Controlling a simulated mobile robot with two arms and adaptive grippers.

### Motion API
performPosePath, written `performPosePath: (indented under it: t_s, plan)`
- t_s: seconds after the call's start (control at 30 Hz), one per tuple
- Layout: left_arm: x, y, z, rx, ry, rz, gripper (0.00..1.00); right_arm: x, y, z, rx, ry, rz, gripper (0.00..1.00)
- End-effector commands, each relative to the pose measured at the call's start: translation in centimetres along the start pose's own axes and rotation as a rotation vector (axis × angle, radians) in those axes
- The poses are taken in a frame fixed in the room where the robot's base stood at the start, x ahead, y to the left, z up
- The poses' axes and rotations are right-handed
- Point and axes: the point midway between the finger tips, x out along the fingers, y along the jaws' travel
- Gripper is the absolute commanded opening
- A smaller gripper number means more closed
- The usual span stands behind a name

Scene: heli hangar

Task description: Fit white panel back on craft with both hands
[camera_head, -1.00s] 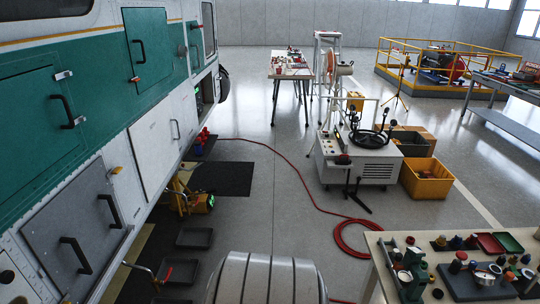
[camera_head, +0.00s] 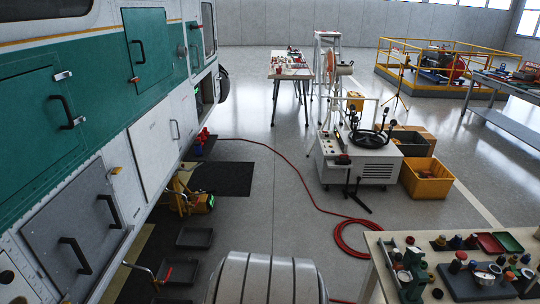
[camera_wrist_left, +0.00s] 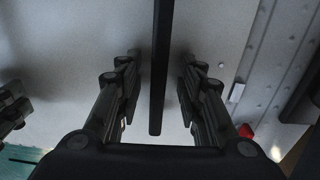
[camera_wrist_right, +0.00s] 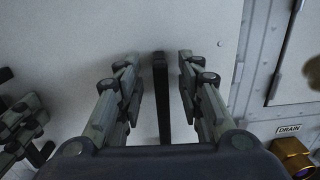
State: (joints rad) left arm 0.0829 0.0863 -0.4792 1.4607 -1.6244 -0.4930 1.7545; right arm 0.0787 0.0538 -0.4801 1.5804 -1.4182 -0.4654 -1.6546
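In the left wrist view a black bar handle (camera_wrist_left: 161,100) stands out from a pale panel (camera_wrist_left: 85,30). My left gripper (camera_wrist_left: 159,66) is open, with one finger on each side of the handle and gaps on both sides. In the right wrist view a second black handle (camera_wrist_right: 162,110) stands on a pale surface (camera_wrist_right: 100,30). My right gripper (camera_wrist_right: 157,66) is open, its fingers apart on both sides of it. Neither gripper shows in the head view. There, a grey panel (camera_head: 85,215) with two black handles is on the craft's lower side; I cannot tell if it is this one.
The green and white craft (camera_head: 85,130) fills the left. A yellow jack (camera_head: 190,198) and dark trays (camera_head: 195,238) lie on the floor beside it. A white cart (camera_head: 355,160) and a bench (camera_head: 385,275) stand right.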

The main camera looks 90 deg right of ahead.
Motion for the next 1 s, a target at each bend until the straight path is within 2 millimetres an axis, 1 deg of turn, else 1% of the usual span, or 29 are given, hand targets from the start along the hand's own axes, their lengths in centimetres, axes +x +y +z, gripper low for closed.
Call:
performPosePath:
  t_s: [0.37,1.0]
  plan:
    - [-0.2,0.0,0.0,0.0,0.0,0.0,0.35,-0.2,0.0,-0.1,-0.002,0.002,0.001,0.34]
    - [-3.1,0.0,0.0,0.0,0.0,0.001,0.35,-3.1,0.0,-0.2,-0.002,0.003,0.001,0.34]
